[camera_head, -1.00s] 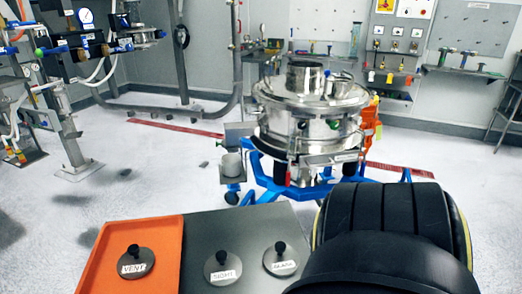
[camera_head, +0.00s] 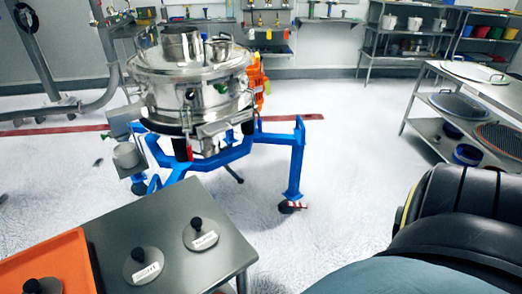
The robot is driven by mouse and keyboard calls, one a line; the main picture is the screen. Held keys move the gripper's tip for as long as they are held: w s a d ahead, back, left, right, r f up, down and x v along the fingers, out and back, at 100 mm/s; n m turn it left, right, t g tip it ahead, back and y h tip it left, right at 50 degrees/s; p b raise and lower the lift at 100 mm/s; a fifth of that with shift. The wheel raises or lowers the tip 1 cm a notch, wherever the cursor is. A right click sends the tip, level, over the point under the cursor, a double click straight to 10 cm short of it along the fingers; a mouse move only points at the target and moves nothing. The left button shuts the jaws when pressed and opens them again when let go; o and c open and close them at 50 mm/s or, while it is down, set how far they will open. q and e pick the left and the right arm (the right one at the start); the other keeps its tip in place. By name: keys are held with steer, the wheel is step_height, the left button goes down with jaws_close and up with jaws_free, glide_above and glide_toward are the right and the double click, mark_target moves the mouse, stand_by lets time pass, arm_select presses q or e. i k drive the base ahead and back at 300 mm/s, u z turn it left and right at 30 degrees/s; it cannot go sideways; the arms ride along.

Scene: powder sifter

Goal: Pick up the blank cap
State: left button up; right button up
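Three round grey caps with black knobs show at the lower left. The right one, whose label seems to read BLANK, is the blank cap (camera_head: 206,240); it lies flat near the right end of a grey table (camera_head: 172,207). A second labelled cap (camera_head: 134,270) lies to its left on the table. The vent cap (camera_head: 27,288) is in an orange tray (camera_head: 68,258), partly cut off by the bottom edge. Neither of my grippers is in view.
A steel sifter (camera_head: 195,95) on a blue wheeled frame (camera_head: 292,165) stands behind the table. A grey rack (camera_head: 430,82) with round screens is at the right. Floor between them is clear. A dark part of my arm fills the lower right.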

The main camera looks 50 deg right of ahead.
mark_target(201, 234)
steer(key=z, duration=1.45)
steer(key=k, duration=1.25)
steer(key=u, duration=0.35)
steer(key=i, duration=0.8)
steer(key=u, duration=0.45)
steer(key=i, duration=0.75)
steer(key=z, duration=0.25)
